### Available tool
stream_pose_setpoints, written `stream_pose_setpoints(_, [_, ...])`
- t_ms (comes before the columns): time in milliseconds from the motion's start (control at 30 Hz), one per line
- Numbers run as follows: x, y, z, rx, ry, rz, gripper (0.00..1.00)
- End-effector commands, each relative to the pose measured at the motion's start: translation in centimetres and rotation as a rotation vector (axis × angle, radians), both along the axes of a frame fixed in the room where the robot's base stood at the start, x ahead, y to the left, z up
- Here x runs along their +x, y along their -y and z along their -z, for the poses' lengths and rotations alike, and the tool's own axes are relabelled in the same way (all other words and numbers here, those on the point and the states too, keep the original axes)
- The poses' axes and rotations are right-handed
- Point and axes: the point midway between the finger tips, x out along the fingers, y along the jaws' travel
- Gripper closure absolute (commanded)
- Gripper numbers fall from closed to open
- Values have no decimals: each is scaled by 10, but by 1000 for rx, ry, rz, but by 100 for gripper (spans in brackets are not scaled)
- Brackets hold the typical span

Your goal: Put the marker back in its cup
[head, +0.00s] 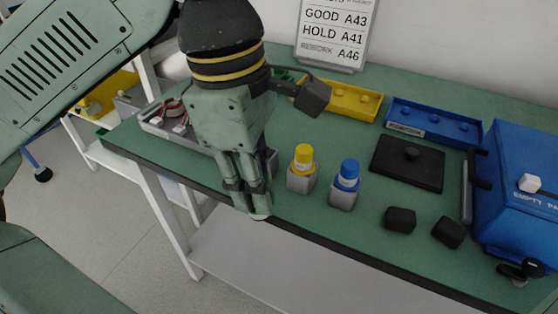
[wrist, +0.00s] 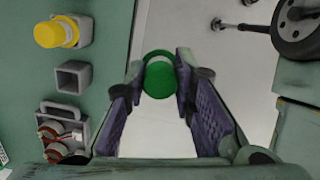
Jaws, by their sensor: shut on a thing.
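My gripper (head: 252,203) points down at the table's front edge in the head view. In the wrist view my gripper (wrist: 160,85) is shut on the green marker (wrist: 159,79), which I see end-on between the fingertips, with floor behind it. In the head view the marker cannot be told apart from the fingers. An empty grey square cup (wrist: 73,77) stands on the table, left of the gripper in the wrist view; in the head view my fingers mostly hide it. A yellow marker (head: 303,158) and a blue marker (head: 347,174) stand upright in their own grey cups.
A grey tray with red-wound parts (wrist: 62,130) lies beside the empty cup. Yellow (head: 352,99) and blue (head: 432,123) trays, a black plate with a knob (head: 407,164), two black blocks (head: 400,219) and a blue box (head: 520,190) occupy the table's middle and right.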

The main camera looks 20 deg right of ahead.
Motion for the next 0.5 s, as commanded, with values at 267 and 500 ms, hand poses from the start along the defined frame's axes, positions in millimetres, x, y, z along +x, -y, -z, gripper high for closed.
stream_pose_setpoints(267, [62,29,3,-2,-5,0,100])
stream_pose_setpoints(500, [112,52,9,0,-3,0,100])
